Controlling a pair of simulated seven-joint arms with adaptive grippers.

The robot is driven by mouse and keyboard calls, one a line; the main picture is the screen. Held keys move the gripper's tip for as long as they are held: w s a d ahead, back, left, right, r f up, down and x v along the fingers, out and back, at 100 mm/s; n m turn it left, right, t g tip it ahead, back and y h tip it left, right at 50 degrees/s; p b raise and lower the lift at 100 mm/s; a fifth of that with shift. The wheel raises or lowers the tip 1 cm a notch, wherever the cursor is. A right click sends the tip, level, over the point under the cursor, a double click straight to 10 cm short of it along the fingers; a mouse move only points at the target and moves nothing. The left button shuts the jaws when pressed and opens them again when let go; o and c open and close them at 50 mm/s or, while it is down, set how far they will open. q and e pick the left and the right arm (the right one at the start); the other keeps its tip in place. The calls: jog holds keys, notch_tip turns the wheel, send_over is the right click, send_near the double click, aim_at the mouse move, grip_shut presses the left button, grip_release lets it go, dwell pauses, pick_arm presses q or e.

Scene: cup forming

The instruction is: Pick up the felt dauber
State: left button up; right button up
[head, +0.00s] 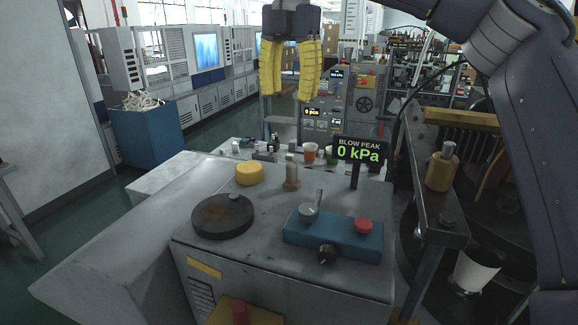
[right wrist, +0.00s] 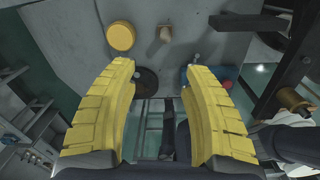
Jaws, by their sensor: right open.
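A tan, upright peg-like piece with a narrow top, which looks like the felt dauber (head: 291,172), stands on the grey machine top (head: 270,255) in the head view. It also shows in the right wrist view (right wrist: 165,33), near the top edge. My right gripper (head: 288,95) hangs fingers down, high above the bench, with its two yellow ribbed fingers spread and nothing between them. The fingers (right wrist: 158,70) are clear of the dauber in the right wrist view. My left gripper is not in view.
A yellow puck (head: 249,175) stands left of the dauber. A dark round plate (head: 222,217) and a blue control box (head: 333,236) with a lever and red button are nearer. A "0 kPa" display (head: 359,150) stands to the right. Small cups line the back.

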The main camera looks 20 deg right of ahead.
send_near(292, 165)
jog(key=f, duration=0.5)
jog(key=shift+w+a+f, duration=0.15)
jog(key=shift+w+a, duration=0.1)
jog(key=shift+w, duration=0.05)
jog(key=shift+s+d+f, duration=0.1)
jog(key=shift+s+f, duration=0.05)
jog(key=shift+f, duration=3.1)
jog(key=shift+c, duration=0.5)
grip_shut()
